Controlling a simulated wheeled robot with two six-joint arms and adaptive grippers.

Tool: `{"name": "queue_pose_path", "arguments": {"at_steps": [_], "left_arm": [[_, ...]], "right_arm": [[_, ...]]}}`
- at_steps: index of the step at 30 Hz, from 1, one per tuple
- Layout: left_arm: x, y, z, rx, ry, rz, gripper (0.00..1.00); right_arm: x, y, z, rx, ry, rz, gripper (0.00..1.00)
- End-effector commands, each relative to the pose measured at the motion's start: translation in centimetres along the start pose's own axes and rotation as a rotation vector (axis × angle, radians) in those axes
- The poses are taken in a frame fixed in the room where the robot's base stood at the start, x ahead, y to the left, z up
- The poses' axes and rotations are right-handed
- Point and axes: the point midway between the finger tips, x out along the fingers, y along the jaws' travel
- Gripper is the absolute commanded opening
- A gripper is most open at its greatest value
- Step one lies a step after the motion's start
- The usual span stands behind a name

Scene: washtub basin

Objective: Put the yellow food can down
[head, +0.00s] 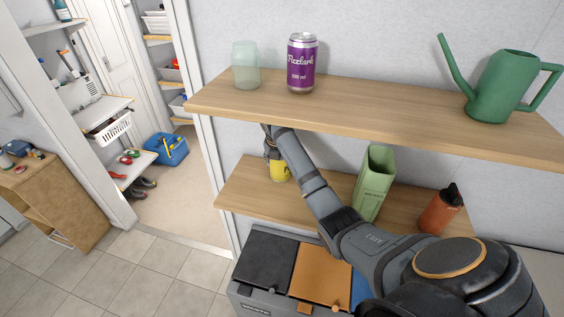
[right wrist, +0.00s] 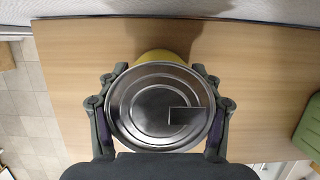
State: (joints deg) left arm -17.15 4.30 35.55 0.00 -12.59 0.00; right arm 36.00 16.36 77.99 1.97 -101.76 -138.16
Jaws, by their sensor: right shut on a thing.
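The yellow food can (head: 280,172) is upright at the lower wooden shelf (head: 240,196), near its left end. My right gripper (head: 273,152) reaches down over it from under the upper shelf and is shut around its upper part. In the right wrist view, the can's silver lid (right wrist: 150,105) fills the space between the fingers of my right gripper (right wrist: 160,80), and a strip of its yellow side shows. I cannot tell whether its base touches the shelf. My left gripper is not in view.
The upper shelf (head: 400,121) holds a glass (head: 246,66), a purple can (head: 301,62) and a green watering can (head: 500,88). A green container (head: 374,183) and an orange bottle (head: 440,210) stand right on the lower shelf. Bins (head: 268,262) stand below.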

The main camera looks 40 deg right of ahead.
Motion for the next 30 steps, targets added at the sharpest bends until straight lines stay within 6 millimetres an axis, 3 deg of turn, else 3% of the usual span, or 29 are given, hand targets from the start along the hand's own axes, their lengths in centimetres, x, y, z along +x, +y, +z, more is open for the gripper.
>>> {"name": "queue_pose_path", "arguments": {"at_steps": [1, 6, 17, 20, 27, 30], "left_arm": [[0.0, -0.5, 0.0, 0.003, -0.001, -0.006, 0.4], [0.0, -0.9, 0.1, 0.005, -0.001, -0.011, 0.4], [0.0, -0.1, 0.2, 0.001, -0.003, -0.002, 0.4], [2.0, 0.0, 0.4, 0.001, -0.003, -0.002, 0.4], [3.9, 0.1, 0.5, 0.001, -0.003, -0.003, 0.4], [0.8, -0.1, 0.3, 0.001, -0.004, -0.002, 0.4]], "right_arm": [[0.1, -0.1, 0.0, 0.0, 0.0, -0.002, 0.7], [0.1, -0.1, 0.0, 0.0, 0.0, -0.002, 0.88], [-0.4, 0.0, 0.1, 0.001, -0.001, 0.0, 0.88], [-0.9, 0.0, -0.1, 0.001, -0.004, 0.002, 0.88], [-2.8, 0.1, -6.1, -0.002, 0.0, 0.004, 0.88], [-4.8, 0.0, -8.1, -0.003, 0.006, 0.0, 0.88]]}}
